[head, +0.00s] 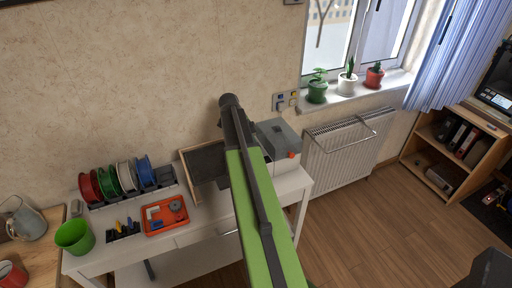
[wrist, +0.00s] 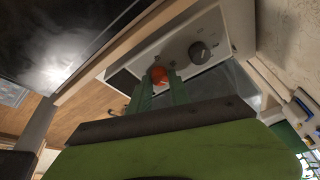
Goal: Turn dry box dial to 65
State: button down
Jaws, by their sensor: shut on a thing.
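The dry box (head: 284,134) stands at the right end of the white table in the head view, with a grey lid and a light body. An orange-red knob (head: 291,155) shows at its front right. In the wrist view, this knob (wrist: 158,75) sits on a pale panel (wrist: 222,38) beside a grey round dial (wrist: 199,52). My gripper (wrist: 160,80) has its two green fingers on either side of the orange-red knob and is shut on it. The grey dial is clear of the fingers. Its markings are too small to read. In the head view my arm hides my gripper.
A wood-framed dark panel (head: 205,160) stands just left of the dry box. Spools (head: 108,180), an orange tray (head: 152,221) and a green cup (head: 73,237) occupy the table's left part. A radiator (head: 345,152) is on the right; the floor (head: 360,235) before it is clear.

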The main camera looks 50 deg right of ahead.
jog(key=shift+s, duration=0.2)
jog(key=c, duration=1.5)
grip_release()
jog(key=p+v, duration=1.6)
jog(key=v, duration=0.1)
jog(key=shift+r, duration=0.25)
jog(key=shift+a, duration=0.1)
